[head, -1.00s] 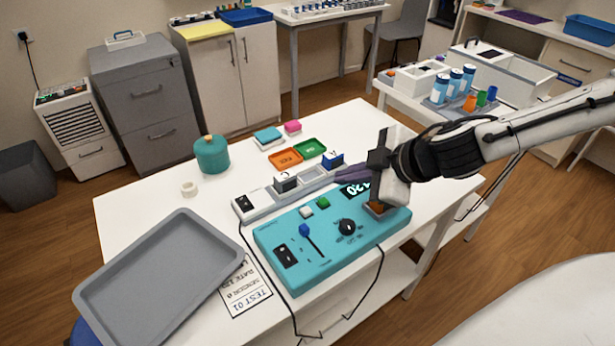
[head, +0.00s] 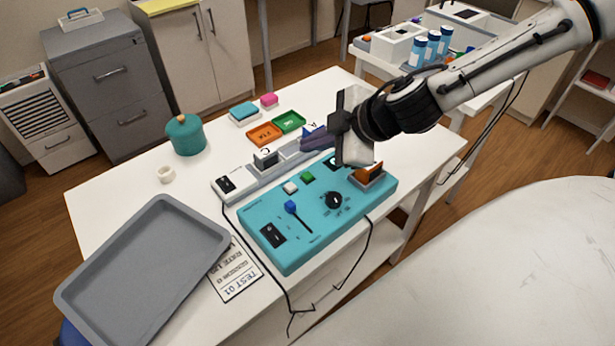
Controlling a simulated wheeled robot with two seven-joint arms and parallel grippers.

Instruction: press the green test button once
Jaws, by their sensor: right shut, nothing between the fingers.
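My right gripper (head: 308,144) comes in from the right. Its dark purple fingers are shut and empty. In the picture they lie just above and beyond the green button, in front of the grey rail behind the box. They look apart from the button; their exact height is hard to tell. My gripper's body hides part of the box's display. My left gripper is not in view.
A grey tray (head: 205,215) lies at left. A teal canister (head: 186,136) and small orange and green trays (head: 289,122) stand behind. A black cable hangs in front.

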